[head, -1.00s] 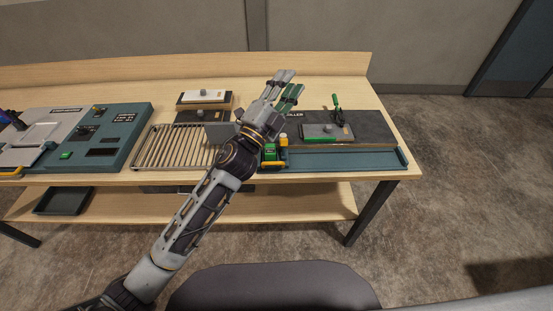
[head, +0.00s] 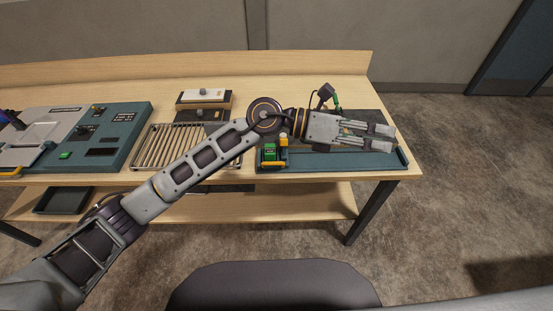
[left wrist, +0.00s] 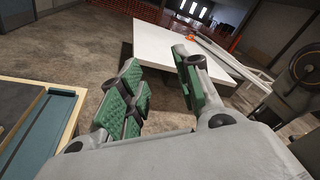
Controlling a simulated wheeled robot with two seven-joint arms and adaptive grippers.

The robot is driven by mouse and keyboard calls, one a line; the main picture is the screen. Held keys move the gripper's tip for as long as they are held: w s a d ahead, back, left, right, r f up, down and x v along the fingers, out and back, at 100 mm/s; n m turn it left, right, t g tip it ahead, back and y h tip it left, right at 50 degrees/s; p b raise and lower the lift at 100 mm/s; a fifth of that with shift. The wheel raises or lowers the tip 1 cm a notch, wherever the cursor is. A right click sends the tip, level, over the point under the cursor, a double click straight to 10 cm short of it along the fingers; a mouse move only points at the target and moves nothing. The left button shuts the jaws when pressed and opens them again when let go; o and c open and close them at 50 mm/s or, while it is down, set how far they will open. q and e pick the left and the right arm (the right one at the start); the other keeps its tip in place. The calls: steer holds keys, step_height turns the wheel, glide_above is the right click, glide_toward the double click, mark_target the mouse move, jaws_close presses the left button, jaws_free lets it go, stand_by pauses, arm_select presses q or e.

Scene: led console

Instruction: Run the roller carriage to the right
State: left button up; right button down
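The roller carriage, green and dark with yellow parts (head: 271,152), sits at the left end of the teal track (head: 350,160) on the bench's right side. My left arm passes over the roller station, and its gripper (head: 390,138) is above the track's right part, pointing right. My right gripper is not in view.
A slatted rack (head: 170,146) and a teal console (head: 115,135) stand to the left on the wooden bench (head: 300,80). The teal track also shows in the left wrist view (left wrist: 42,135). A white table (left wrist: 175,50) stands beyond, across open floor.

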arm_select(q)
step_height(320, 180, down, 7)
steer(key=a+m+y, duration=0.2)
steer(key=m+y, duration=0.1)
steer(key=y, duration=0.3)
steer(key=m+t+y, duration=0.2)
steer(key=t+y, duration=0.4)
steer(key=y, duration=0.5)
glide_above(276, 163)
steer(key=s, duration=0.3)
steer(key=s+x, duration=0.1)
steer(key=x, duration=0.3)
steer(key=shift+w+f, duration=0.25)
steer(key=shift+f, duration=0.05)
steer(key=shift+f, duration=0.15)
steer(key=p+x, duration=0.3)
steer(key=x, duration=1)
steer(key=shift+s+d+f, duration=0.1)
steer(key=shift+d+f, duration=0.05)
steer(key=shift+f, duration=0.15)
